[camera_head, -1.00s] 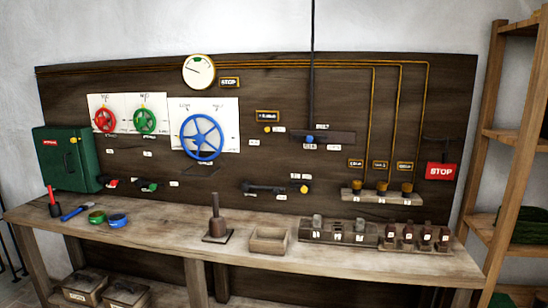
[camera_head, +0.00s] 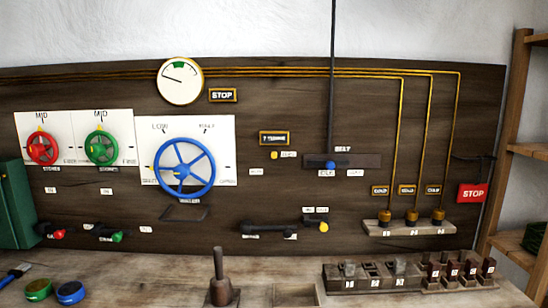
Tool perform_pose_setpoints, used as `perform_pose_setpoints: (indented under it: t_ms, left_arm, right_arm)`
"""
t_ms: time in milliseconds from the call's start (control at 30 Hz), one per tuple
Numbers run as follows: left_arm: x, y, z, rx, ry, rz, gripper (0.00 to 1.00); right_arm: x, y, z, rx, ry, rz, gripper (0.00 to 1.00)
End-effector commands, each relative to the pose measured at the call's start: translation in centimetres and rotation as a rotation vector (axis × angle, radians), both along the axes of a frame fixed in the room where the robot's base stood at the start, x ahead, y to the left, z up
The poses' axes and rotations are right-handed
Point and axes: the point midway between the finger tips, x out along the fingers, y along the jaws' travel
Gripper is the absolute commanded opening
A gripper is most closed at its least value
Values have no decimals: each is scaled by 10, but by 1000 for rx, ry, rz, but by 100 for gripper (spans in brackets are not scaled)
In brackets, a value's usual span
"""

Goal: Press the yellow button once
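A small round yellow button (camera_head: 274,155) sits on the dark wooden panel (camera_head: 225,125), below a yellow-framed sign and beside a small white label. Another yellow round end (camera_head: 323,227) shows on a dark horizontal lever lower on the panel. Neither of my grippers is in view.
A red wheel (camera_head: 42,148), a green wheel (camera_head: 101,148) and a larger blue wheel (camera_head: 184,168) are on the left. A blue knob (camera_head: 330,165) sits on a slider plate right of the yellow button. The workbench (camera_head: 160,275) carries a dark upright handle (camera_head: 219,270) and several blocks.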

Motion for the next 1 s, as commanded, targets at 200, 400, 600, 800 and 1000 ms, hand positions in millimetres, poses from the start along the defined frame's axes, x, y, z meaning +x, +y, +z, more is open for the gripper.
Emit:
perform_pose_setpoints:
  t_ms: [200,400,600,800,1000]
  left_arm:
    - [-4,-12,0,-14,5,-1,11]
    - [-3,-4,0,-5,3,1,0]
    - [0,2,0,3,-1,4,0]
    - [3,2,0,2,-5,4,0]
    - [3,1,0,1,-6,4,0]
  right_arm:
    - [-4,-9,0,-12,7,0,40]
    - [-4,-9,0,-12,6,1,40]
    - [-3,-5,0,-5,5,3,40]
    - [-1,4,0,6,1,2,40]
    - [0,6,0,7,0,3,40]
